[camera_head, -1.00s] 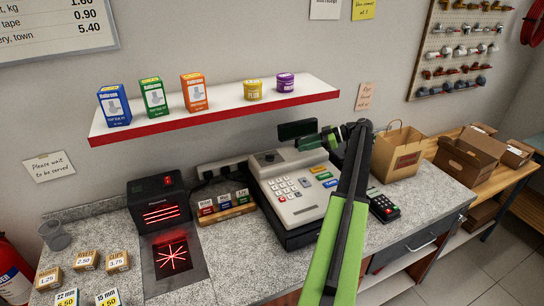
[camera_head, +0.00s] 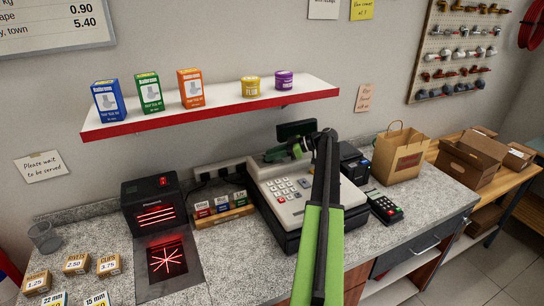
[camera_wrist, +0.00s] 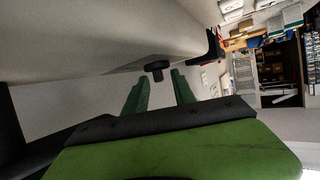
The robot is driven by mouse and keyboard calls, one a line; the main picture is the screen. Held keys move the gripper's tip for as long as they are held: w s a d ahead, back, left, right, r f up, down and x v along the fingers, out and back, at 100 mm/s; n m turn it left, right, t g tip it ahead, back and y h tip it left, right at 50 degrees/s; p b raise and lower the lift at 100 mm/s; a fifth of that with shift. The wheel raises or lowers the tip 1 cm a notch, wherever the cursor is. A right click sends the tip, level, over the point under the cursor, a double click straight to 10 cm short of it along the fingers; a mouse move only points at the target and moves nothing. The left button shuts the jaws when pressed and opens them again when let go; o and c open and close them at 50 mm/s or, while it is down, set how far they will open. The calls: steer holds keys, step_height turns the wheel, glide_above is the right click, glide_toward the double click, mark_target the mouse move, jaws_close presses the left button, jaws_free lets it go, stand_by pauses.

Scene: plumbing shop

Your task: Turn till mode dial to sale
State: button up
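The till (camera_head: 290,196) is a pale grey cash register with a keypad, standing on the counter. Its mode dial (camera_wrist: 157,70) shows in the wrist view as a small dark round knob standing off the till's pale surface. The dial's markings and setting are not readable.
A black scanner (camera_head: 154,204) with red light and a rack of small boxes (camera_head: 222,206) stand left of the till. A dark display (camera_head: 296,130) rises behind it. A card terminal (camera_head: 384,207) and paper bag (camera_head: 400,155) are to the right. A shelf (camera_head: 215,105) hangs above.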

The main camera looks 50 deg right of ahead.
jaws_close()
steer(key=shift+s+a+m+h, duration=0.1)
steer(key=shift+m+h, duration=0.2)
steer(key=shift+s+a+m+t+h, duration=0.1)
steer(key=shift+a+m+t+h, duration=0.1)
steer(key=shift+m+t+h, duration=0.6)
steer(key=m+h, duration=0.2)
steer(key=m+t+h, duration=0.1)
steer(key=h, duration=0.1)
steer(key=shift+s+a+m, duration=0.1)
steer(key=shift+a+m, duration=0.2)
steer(key=m+h, duration=0.4)
steer(key=shift+a+h, duration=0.15)
steer(key=shift+h, duration=0.25)
steer(key=shift+w+m+g+h, duration=0.2)
steer(key=shift+m+g+h, duration=0.2)
steer(key=shift+m+h, duration=0.65)
